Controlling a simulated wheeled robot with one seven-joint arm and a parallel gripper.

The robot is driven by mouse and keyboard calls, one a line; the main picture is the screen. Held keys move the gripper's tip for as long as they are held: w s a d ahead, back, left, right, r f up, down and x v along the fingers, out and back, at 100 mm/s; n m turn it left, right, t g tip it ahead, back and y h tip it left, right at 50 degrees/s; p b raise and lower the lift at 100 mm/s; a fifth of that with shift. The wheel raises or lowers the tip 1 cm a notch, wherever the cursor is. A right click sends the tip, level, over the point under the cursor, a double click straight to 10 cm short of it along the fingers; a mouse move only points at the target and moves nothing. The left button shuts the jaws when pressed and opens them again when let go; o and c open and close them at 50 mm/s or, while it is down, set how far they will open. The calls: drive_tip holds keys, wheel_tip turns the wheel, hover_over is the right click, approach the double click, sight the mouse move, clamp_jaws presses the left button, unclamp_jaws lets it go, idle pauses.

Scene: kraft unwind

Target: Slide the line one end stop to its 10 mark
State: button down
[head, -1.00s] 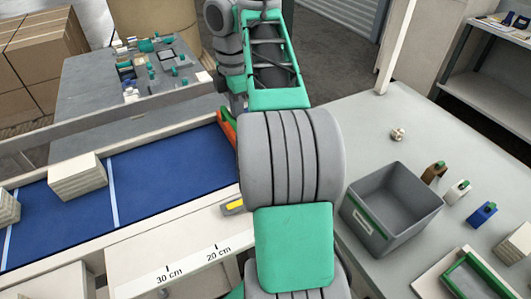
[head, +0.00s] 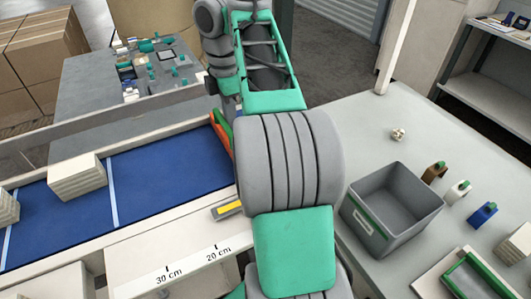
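A ruler strip with 30 cm and 20 cm marks (head: 192,262) runs along the white near rail of the blue belt. The 10 mark is not visible; my arm covers that stretch. A grey block with a yellow stripe (head: 228,209), perhaps the end stop, sits on the rail's top just left of my arm. Its right end is hidden. Orange and green pieces (head: 221,133) show at the belt's right end beside my arm.
The blue belt (head: 165,185) carries a pale stack (head: 78,178) at its left. A cluttered grey table (head: 90,100) stands behind the belt.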

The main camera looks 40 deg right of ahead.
drive_tip(key=shift+w+a, duration=0.15)
drive_tip(key=shift+a, duration=0.4)
drive_tip(key=shift+w+a, duration=0.15)
drive_tip(key=shift+a, duration=0.35)
drive_tip(key=shift+s+d, duration=0.15)
drive_tip(key=shift+d, duration=0.35)
drive_tip(key=shift+s+d, duration=0.15)
drive_tip(key=shift+d, duration=0.35)
wheel_tip(320, 180, up, 9)
drive_tip(key=p, duration=0.8)
